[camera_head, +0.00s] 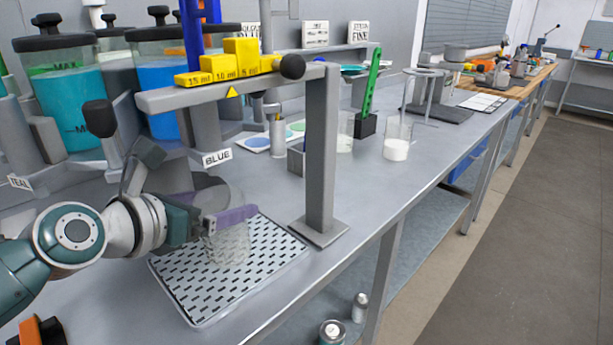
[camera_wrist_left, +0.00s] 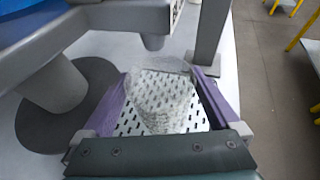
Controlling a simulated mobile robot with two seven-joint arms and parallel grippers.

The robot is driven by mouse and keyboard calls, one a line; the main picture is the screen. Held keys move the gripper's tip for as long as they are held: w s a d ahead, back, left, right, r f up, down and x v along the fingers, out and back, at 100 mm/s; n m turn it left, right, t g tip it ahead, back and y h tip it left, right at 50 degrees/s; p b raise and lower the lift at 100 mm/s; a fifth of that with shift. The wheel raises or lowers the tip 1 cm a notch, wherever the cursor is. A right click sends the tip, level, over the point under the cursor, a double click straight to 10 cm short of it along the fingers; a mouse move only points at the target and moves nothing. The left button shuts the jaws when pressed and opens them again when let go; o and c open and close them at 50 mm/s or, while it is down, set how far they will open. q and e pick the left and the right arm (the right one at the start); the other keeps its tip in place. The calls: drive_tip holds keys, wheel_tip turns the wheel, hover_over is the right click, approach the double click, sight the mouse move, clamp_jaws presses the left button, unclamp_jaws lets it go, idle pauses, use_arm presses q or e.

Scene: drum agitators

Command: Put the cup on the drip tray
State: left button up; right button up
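The cup (camera_head: 228,246) is clear and see-through, and stands upright over the drip tray (camera_head: 190,290), a grey plate with dark slots. In the left wrist view the cup (camera_wrist_left: 163,104) sits between the purple fingers, with the slotted tray (camera_wrist_left: 130,122) behind and below it. My left gripper (camera_head: 232,216) is around the cup, its fingers at the cup's two sides and seemingly touching it. One finger hides part of the cup in the head view. Whether the cup's bottom touches the tray is hard to tell. My right gripper is not in view.
A grey post and beam (camera_head: 322,150) stand close right of the tray. The dispenser labelled BLUE (camera_head: 217,158) is just behind the cup. A beaker with white contents (camera_head: 397,142) stands farther right. The bench's front edge is near the tray.

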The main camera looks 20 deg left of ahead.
use_arm(q)
drive_tip(key=shift+s+r, duration=0.1)
drive_tip(key=shift+r, duration=0.2)
drive_tip(key=d+p+v, duration=0.1)
drive_tip(key=p+v, duration=0.2)
drive_tip(key=v, duration=0.8)
drive_tip(key=s+d+f+m+g+h, duration=0.1)
drive_tip(key=s+d+f+m+g, duration=0.25)
drive_tip(key=m, duration=0.65)
drive_tip(key=s+d+m+g+h, duration=0.15)
drive_tip(key=s+d+m, duration=0.35)
drive_tip(key=m, duration=0.6)
drive_tip(key=s+m+g+y, duration=0.1)
drive_tip(key=s+m, duration=0.1)
drive_tip(key=m, duration=0.3)
drive_tip(key=s+m+g+y, duration=0.1)
drive_tip(key=s+m+g, duration=0.1)
drive_tip(key=m, duration=0.3)
drive_tip(key=s+d+m+g+y, duration=0.1)
drive_tip(key=s+m, duration=0.3)
drive_tip(key=m, duration=0.2)
drive_tip(key=shift+s+d+r+g, duration=0.15)
drive_tip(key=shift+r+g, duration=0.05)
drive_tip(key=shift+g, duration=0.2)
